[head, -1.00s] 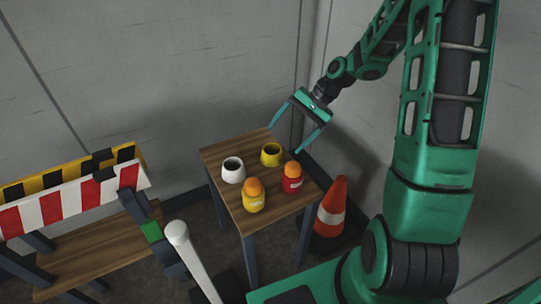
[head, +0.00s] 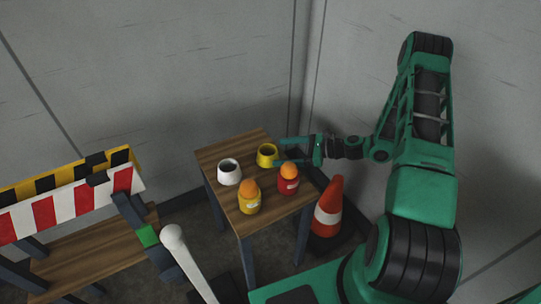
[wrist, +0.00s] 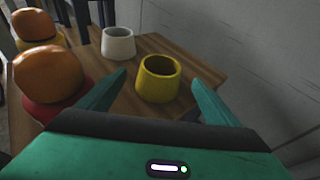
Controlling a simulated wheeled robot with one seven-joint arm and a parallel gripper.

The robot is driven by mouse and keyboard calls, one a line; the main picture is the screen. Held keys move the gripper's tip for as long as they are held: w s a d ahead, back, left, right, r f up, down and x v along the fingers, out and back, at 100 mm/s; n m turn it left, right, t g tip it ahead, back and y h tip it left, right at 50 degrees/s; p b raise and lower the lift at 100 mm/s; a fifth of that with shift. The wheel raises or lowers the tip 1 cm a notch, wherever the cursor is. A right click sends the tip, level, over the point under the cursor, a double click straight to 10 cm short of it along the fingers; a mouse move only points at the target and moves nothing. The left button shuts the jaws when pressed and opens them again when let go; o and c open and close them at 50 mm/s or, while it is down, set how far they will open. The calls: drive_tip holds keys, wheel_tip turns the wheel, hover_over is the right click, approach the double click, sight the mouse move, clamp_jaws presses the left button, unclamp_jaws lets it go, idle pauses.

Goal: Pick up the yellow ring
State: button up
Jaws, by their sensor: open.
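The yellow ring (head: 267,155) stands on the small wooden table (head: 225,153), near its back right edge. It has a dark hollow centre and also shows in the wrist view (wrist: 158,79). My gripper (head: 282,151) is open and comes in from the right, level with the ring. In the wrist view, its two fingertips (wrist: 160,80) spread to either side of the ring, which stands in front of and between them. Nothing is held. I cannot tell whether a finger touches the ring.
A white ring (head: 229,171) stands left of the yellow one. A red jar (head: 288,185) and a yellow jar (head: 249,204), both orange-topped, stand nearer the front. A traffic cone (head: 328,208) stands right of the table. Striped barriers (head: 70,204) are at left; grey walls are behind.

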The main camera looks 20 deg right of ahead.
sight(261, 151)
drive_tip(key=shift+f, duration=0.2)
drive_tip(key=x, duration=0.5)
drive_tip(key=shift+w+r, duration=0.1)
drive_tip(key=x, duration=0.2)
drive_tip(key=r+x, duration=0.1)
drive_tip(key=x, duration=0.1)
drive_tip(key=shift+w+a+f, duration=0.1)
drive_tip(key=shift+w+a, duration=0.15)
drive_tip(key=shift+w+a+f, duration=0.15)
drive_tip(key=shift+w+a, duration=0.15)
drive_tip(key=shift+a, duration=0.1)
drive_tip(key=c, duration=1.1)
